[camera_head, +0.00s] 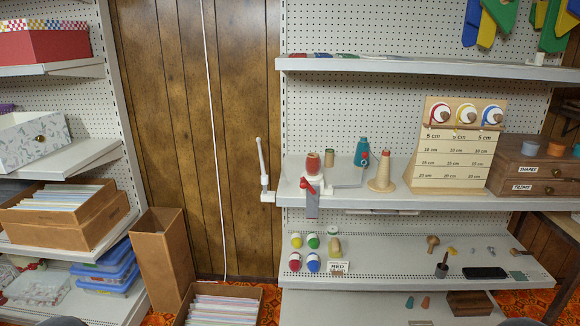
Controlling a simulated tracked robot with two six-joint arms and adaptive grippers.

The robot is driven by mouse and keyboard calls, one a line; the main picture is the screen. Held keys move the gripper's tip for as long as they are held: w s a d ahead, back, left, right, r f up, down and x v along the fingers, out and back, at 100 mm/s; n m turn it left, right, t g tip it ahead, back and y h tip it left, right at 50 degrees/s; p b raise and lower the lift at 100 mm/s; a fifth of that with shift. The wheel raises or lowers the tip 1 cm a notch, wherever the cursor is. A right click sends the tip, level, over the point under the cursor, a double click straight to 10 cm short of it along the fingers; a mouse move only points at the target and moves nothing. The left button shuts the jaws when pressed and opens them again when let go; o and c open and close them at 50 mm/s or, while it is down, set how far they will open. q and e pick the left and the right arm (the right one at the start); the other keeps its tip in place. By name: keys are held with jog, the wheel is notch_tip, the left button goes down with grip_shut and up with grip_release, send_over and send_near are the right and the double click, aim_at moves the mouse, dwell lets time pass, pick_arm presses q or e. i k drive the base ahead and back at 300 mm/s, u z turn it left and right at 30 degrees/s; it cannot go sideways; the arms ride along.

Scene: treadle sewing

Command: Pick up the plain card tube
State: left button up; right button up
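A small plain tan tube (329,158), which looks like the card tube, stands upright at the back of the middle shelf (350,196). It is behind and just right of a red spool (313,163) on a winder-like device (312,188). A pale flat block (347,176) is in front of it to the right, and a teal container (362,152) stands further right. A tan cone (382,172) stands beyond that.
A wooden rack (455,160) with thread spools and a drawer box (538,165) fill the shelf's right side. The upper shelf (420,67) overhangs it. A white lever (263,165) rises at the shelf's left end. The lower shelf (400,270) holds several colored spools (313,262).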

aim_at(313, 164)
jog(key=u, duration=0.35)
jog(key=i, duration=0.9)
jog(key=u, duration=0.05)
